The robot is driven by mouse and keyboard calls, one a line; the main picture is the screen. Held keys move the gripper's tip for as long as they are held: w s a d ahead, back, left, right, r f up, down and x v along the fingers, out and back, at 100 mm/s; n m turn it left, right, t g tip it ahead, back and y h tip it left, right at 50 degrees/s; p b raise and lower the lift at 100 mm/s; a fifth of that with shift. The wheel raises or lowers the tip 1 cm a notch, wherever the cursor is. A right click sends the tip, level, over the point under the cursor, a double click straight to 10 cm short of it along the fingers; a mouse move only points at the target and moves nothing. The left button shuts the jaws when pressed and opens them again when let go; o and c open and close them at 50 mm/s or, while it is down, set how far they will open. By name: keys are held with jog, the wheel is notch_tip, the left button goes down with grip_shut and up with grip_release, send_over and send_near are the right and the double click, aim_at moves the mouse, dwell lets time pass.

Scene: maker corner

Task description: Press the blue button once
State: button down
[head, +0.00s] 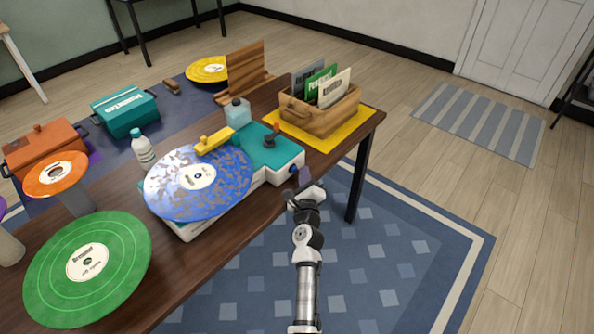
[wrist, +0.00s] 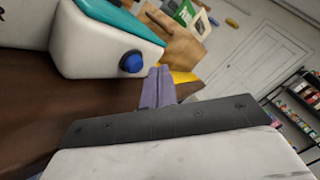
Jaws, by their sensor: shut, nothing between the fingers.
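The blue button (wrist: 132,62) sticks out of the white end face of the record player (wrist: 85,45) in the wrist view. In the head view the button (head: 294,169) shows small and dark blue at the right end of the player (head: 283,146). My gripper (head: 305,174) is just right of the button in the head view. In the wrist view its purple fingers (wrist: 158,75) are together and empty, close to the right of the button. A small gap shows between fingertips and button in the picture; I cannot tell the exact distance.
A blue record (head: 197,178) lies on the player. A wooden crate of sleeves (head: 318,118) stands on a yellow mat (head: 355,126) behind it. A green record (head: 88,268) is at the front left of the table.

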aim_at(297, 184)
jog(key=a+f, duration=0.1)
jog(key=a+f+y, duration=0.1)
jog(key=shift+s+a+f+n, duration=0.2)
jog(key=shift+s+a+n, duration=0.1)
jog(key=shift+s+a, duration=0.1)
jog(key=shift+s+d+f+b, duration=0.15)
jog(key=shift+s+d+b, duration=0.15)
jog(key=shift+d, duration=0.05)
jog(key=shift+s+d+r+b, duration=0.2)
jog(key=shift+s+d+b, duration=0.25)
jog(key=shift+d, duration=0.5)
jog(key=shift+s+d+r+b, duration=0.2)
jog(key=shift+s+d, duration=0.35)
jog(key=shift+d, duration=0.4)
jog(key=shift+d, duration=0.1)
